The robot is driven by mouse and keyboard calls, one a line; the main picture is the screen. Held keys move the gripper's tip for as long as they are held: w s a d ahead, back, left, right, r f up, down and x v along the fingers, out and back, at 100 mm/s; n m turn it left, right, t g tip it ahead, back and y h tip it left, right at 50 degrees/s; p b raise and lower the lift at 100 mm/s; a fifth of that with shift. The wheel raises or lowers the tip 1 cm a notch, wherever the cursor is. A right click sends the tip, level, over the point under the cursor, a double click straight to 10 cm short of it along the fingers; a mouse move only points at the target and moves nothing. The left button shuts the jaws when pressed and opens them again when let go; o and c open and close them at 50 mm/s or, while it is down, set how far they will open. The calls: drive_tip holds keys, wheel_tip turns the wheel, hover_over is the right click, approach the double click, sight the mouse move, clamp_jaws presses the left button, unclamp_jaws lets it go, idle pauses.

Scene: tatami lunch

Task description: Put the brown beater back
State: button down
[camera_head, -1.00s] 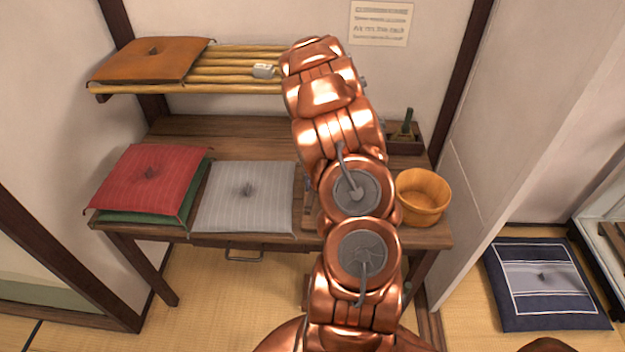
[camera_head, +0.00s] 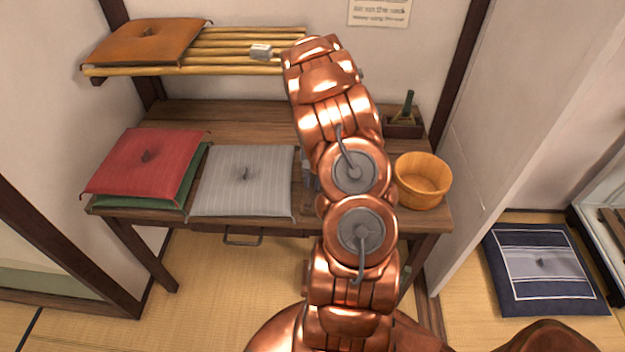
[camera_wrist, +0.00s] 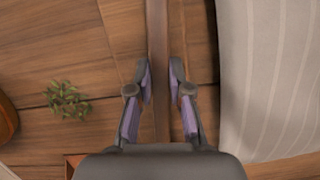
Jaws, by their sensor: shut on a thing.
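In the wrist view, my gripper (camera_wrist: 160,72) is shut on a long, thin brown bar, which I take for the brown beater (camera_wrist: 158,35). The bar runs from the top edge of the view down between the two fingers. Its ends are not clearly seen. Wooden planks lie below it, but I cannot tell how high it is held.
The wooden table (camera_head: 240,115) bears a red cushion (camera_head: 125,165), a grey striped cushion (camera_head: 225,190) and a wooden tub (camera_head: 423,190). A green tuft (camera_wrist: 65,100) shows in the wrist view.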

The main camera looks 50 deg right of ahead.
drive_tip(key=c, duration=1)
unclamp_jaws()
drive_tip(key=v, duration=1.2)
